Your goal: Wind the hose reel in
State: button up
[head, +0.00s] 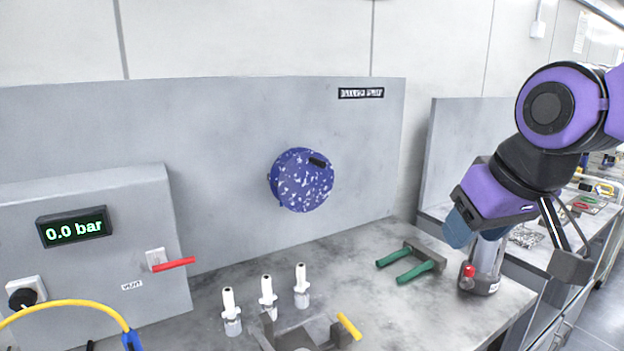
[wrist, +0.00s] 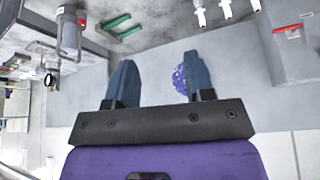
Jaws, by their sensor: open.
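The hose reel (head: 296,192) is a round blue disc with white speckles, mounted on the upright grey panel. A short black handle (head: 317,160) sticks out near its upper right rim. My gripper (head: 468,230) is to the right of the reel, apart from it, above the bench's right end. In the wrist view my gripper (wrist: 160,62) is open, with nothing between its two blue fingers. There the reel (wrist: 179,80) shows upside down, partly hidden behind the right finger; its handle cannot be made out.
A box with a 0.0 bar display (head: 74,227) and a red lever (head: 174,264) is at left. Air before the reel is clear.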

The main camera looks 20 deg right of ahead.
jog(key=w+d+r+t, duration=0.1)
jog(key=w+t, duration=0.4)
jog(key=w, duration=1.4)
jog(key=t+y, duration=0.1)
jog(key=t, duration=0.7)
send_near(318, 162)
jog(key=s+d+r, duration=0.1)
jog(key=d+r, duration=0.1)
jog(key=d, duration=0.3)
notch_tip(318, 162, down, 6)
jog(key=w+a+n+t+y, duration=0.2)
jog(key=w+n+t+y, duration=0.1)
jog(key=y, duration=0.2)
jog(key=x, duration=1)
jog(key=shift+w+a+r, duration=0.15)
jog(key=shift+w+a, duration=0.05)
jog(key=shift+a, duration=0.05)
grip_shut()
